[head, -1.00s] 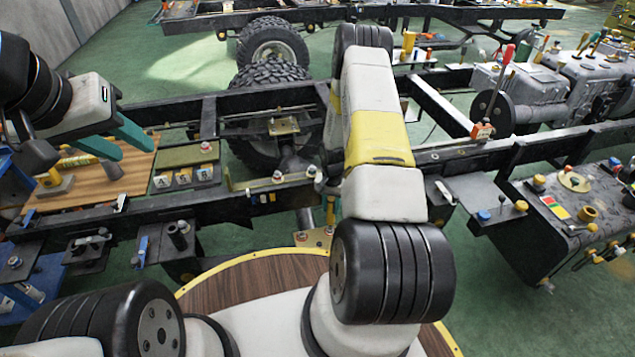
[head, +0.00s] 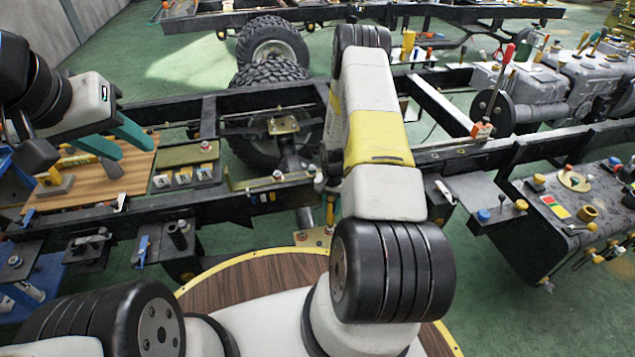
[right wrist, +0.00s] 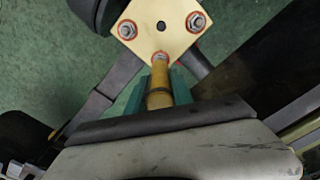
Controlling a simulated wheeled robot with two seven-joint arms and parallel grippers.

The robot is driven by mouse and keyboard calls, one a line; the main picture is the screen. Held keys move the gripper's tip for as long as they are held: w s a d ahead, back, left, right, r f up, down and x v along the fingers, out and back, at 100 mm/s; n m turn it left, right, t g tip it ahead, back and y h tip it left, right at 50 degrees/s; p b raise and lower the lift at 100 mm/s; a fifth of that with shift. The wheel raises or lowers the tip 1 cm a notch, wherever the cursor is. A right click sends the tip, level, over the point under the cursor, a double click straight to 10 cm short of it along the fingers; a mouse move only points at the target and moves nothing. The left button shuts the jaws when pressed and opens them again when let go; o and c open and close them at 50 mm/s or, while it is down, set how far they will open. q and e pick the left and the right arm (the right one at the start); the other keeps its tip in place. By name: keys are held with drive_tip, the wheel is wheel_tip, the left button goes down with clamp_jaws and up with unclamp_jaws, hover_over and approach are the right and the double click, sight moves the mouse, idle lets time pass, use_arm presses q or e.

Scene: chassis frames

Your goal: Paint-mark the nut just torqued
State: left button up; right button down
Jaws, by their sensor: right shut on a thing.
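My right gripper (right wrist: 158,88) has teal fingers shut on a yellow paint marker (right wrist: 159,74) with a dark band. The marker's tip is at the lower nut (right wrist: 160,58) of a cream plate (right wrist: 160,13); I cannot tell whether it touches. Reddish colour shows around this nut, which the marker partly hides. The left nut (right wrist: 128,30) and right nut (right wrist: 196,22) have orange-red rings. A dark hole is in the plate's middle. In the head view, my arm hides the right gripper. My left gripper (head: 137,151) is open and empty above a wooden board.
The wooden board (head: 85,186) carries a small yellow-and-grey tool. Lettered blocks (head: 182,176) sit right of it. Black chassis rails (head: 215,212) cross the scene, with a tyre (head: 262,145) behind. A tank-like box with caps (head: 570,215) stands right. Green floor shows between.

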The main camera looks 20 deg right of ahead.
sight(332, 198)
drive_tip(key=shift+r, duration=0.1)
idle(0.8)
drive_tip(key=shift+r, duration=0.85)
drive_tip(key=shift+r, duration=2.45)
